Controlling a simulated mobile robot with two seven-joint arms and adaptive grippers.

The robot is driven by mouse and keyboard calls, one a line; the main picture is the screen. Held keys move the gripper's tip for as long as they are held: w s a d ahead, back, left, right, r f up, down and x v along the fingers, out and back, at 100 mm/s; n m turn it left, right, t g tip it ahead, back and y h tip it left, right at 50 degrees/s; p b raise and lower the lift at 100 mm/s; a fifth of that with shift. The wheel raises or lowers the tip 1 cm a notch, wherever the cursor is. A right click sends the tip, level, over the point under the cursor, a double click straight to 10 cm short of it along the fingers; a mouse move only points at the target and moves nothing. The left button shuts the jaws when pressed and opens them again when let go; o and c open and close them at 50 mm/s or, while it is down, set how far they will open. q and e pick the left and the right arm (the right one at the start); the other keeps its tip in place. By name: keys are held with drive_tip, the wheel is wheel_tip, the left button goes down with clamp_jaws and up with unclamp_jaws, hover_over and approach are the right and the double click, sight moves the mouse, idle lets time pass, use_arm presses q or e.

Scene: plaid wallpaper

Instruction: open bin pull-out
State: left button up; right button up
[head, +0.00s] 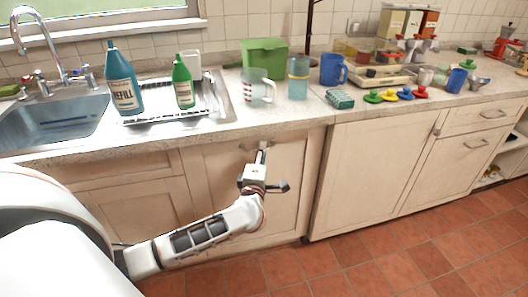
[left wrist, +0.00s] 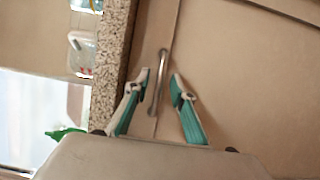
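The bin pull-out front (head: 222,176) is a cream panel under the counter, right of the sink, and it is closed flush with the cabinet. Its metal bar handle (left wrist: 161,75) shows in the left wrist view, near the counter edge. My left gripper (head: 262,148) is in front of the handle at the panel's top. In the left wrist view its two teal-padded fingers (left wrist: 160,78) are apart, with the handle between them in the picture. I cannot tell whether they touch it. The gripper partly hides the handle in the head view. My right gripper is not in view.
The counter (head: 290,118) overhangs just above the gripper. It holds a drying rack, a measuring jug (head: 256,88), a green bin (head: 263,58) and several cups. The sink (head: 55,120) is at left. More cabinet doors (head: 370,165) are to the right. The tiled floor (head: 390,260) is clear.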

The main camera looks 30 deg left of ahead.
use_arm(q)
drive_tip(key=shift+x, duration=0.8)
clamp_jaws()
drive_tip(key=shift+d, duration=0.1)
